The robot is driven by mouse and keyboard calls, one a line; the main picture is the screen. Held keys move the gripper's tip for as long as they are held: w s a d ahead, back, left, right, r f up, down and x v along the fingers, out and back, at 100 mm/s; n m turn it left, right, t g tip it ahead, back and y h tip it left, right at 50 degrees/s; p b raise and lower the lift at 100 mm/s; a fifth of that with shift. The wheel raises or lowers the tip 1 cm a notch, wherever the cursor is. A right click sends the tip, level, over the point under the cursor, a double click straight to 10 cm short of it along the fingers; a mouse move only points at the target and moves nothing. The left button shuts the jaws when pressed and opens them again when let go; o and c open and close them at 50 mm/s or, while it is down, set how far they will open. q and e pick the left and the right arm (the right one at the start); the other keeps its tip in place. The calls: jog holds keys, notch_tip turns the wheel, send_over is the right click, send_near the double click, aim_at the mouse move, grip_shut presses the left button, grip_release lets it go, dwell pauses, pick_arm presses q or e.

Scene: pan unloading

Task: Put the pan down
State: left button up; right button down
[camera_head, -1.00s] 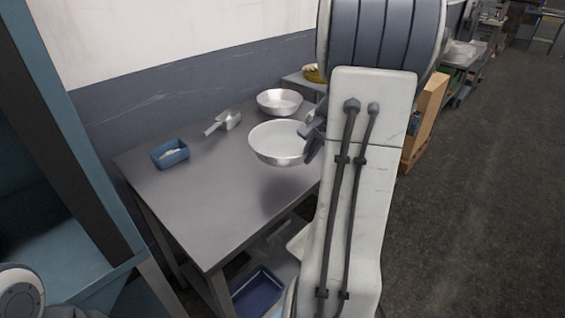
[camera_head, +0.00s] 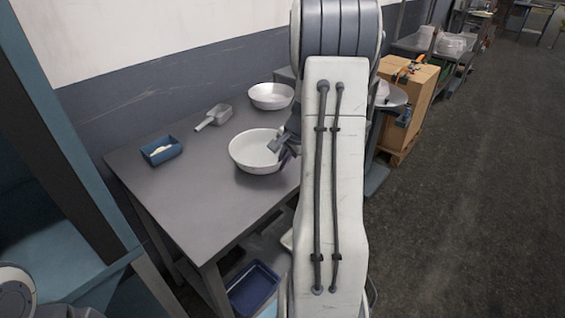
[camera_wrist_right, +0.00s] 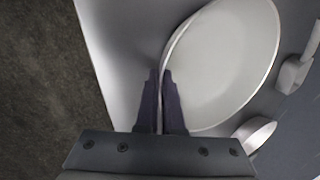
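The pan (camera_head: 258,152), a wide, shallow white-grey bowl, is level at the near right part of the grey table (camera_head: 190,205), resting on it or just above; I cannot tell which. My right gripper (camera_head: 284,146) is at its right rim. In the right wrist view, the two dark fingers (camera_wrist_right: 160,76) are close together on either side of the rim of the pan (camera_wrist_right: 225,65), with its wall between them. My right arm hides part of the table's right side. My left gripper is not in view.
A second metal pan (camera_head: 271,104) stands behind, near the wall. A metal scoop (camera_head: 214,117) and a small blue tray (camera_head: 161,150) lie to the left. A blue bin (camera_head: 252,288) is under the table. The table's front left is clear.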

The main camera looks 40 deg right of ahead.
jog(key=shift+f, duration=0.15)
jog(key=c, duration=1.1)
grip_release()
jog(key=shift+o, duration=0.2)
